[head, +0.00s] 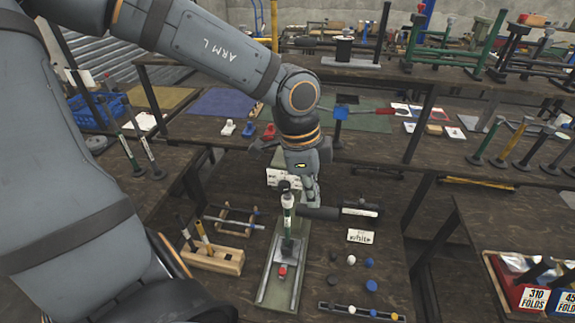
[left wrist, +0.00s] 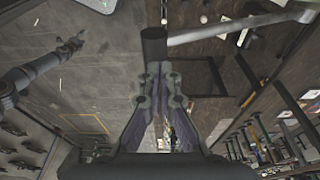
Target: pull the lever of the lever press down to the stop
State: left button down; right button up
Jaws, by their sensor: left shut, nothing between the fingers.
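The lever press stands on the bench in the lower middle of the head view, with a long pale green base plate (head: 262,296) and an upright post. A dark, thick bar, apparently its lever grip (head: 318,212), lies sideways near the top of the post. My left gripper (head: 312,196) is just above and behind this bar, shut and empty. In the left wrist view the closed fingers (left wrist: 160,75) have a black cylinder end (left wrist: 154,42) at their tips; contact cannot be told. A grey arm ends in a small dark gripper (left wrist: 70,46), apparently my right one, its jaws too small to read.
A wooden block with handled tools (head: 212,258) and a small rod frame (head: 235,218) stand left of the press. A white label card (head: 360,236), several small knobs (head: 371,285) and a dark strip (head: 358,311) lie to its right. Red bins (head: 525,297) stand farther right.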

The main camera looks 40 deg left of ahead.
aim_at(307, 215)
pick_arm(q)
jog(key=shift+s+d+f+b, duration=0.15)
jog(key=shift+s+f+b, duration=0.1)
jog(key=shift+f+b, duration=0.45)
jog(key=shift+s+d+f+b, duration=0.1)
jog(key=shift+s+f+b, duration=0.1)
jog(key=shift+f+b, duration=0.5)
jog(key=shift+f, duration=0.15)
jog(key=shift+s+d+f+b, duration=0.15)
jog(key=shift+s+f+b, duration=0.05)
jog(key=shift+f+b, duration=0.5)
jog(key=shift+s+d+f+b, duration=0.1)
jog(key=shift+s+f+b, duration=0.1)
jog(key=shift+f+b, duration=0.5)
jog(key=shift+f, duration=0.2)
jog(key=shift+s+d+f+b, duration=0.1)
jog(key=shift+s+f+b, duration=0.1)
jog(key=shift+f+b, duration=1.25)
jog(key=shift+f, duration=0.15)
jog(key=shift+f+b, duration=1.1)
jog(key=shift+f, duration=0.15)
